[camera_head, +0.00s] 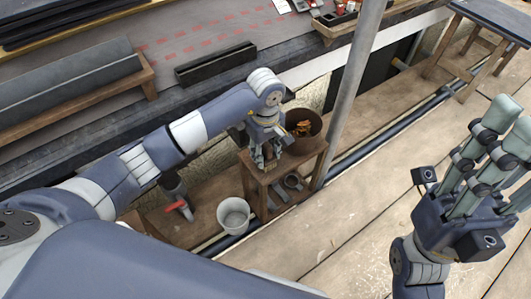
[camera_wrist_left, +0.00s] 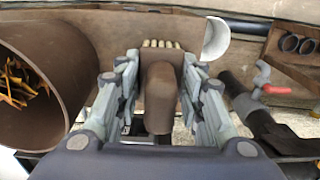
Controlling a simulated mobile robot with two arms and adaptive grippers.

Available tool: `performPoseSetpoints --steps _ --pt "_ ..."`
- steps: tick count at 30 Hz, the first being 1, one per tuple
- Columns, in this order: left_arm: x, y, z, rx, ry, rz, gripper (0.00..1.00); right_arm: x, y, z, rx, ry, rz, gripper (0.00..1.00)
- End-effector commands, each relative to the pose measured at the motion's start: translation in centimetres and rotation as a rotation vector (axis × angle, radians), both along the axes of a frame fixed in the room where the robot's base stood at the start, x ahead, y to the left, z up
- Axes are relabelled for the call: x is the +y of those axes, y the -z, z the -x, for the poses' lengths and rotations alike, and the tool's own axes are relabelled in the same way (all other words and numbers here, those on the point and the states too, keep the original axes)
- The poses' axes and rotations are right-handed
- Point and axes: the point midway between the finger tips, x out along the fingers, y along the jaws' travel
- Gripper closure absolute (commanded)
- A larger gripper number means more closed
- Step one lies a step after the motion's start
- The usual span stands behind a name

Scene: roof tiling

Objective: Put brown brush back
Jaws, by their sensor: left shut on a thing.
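The brown brush (camera_wrist_left: 160,95) is between the fingers of my left gripper (camera_wrist_left: 160,75) in the left wrist view, its rounded brown body pointing at the camera. Pale, bristle-like ends show just beyond it. In the head view, my left gripper (camera_head: 265,160) is shut on it at the left part of a small wooden stand (camera_head: 300,158). The gripper mostly hides the brush there, and I cannot tell whether the brush touches the stand. My right gripper (camera_head: 500,135) is raised at the right, fingers extended and apart, open and empty.
A white bucket (camera_head: 233,216) is left of the stand. A grey pole (camera_head: 352,85) rises to its right. A red-handled tool (camera_head: 176,205) lies further left.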

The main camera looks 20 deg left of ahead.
Motion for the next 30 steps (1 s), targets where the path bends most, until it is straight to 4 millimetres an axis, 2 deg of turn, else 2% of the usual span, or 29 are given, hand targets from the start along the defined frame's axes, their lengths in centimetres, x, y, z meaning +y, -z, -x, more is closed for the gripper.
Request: performPoseSetpoints --steps 6,7,9,22,24,27,30 --pt "0.0 0.5 0.0 0.001 0.001 -0.001 0.87 0.0 0.1 0.0 -0.005 -0.001 0.002 0.60" --pt "0.0 0.3 0.0 0.001 0.001 0.000 0.57 0.1 -0.1 -0.1 -0.007 -0.001 0.002 0.60" --pt "0.0 0.3 0.0 0.001 0.000 0.000 0.44 0.1 -0.1 -0.1 -0.007 -0.001 0.003 0.60" --pt "0.0 -0.3 0.0 0.001 0.000 0.001 0.44 0.0 -0.5 0.1 -0.009 -0.001 0.000 0.60" --pt "0.0 -1.4 0.0 -0.002 0.001 -0.001 0.44 0.0 -0.7 0.2 -0.003 -0.001 -0.002 0.60" --pt "0.1 -3.5 -0.1 -0.003 0.000 -0.002 0.44 -0.1 0.2 0.3 0.048 -0.002 -0.003 0.60" --pt "0.1 -5.9 -0.1 -0.005 0.001 -0.001 0.44 -0.1 -0.9 0.3 0.045 -0.002 -0.004 0.60"
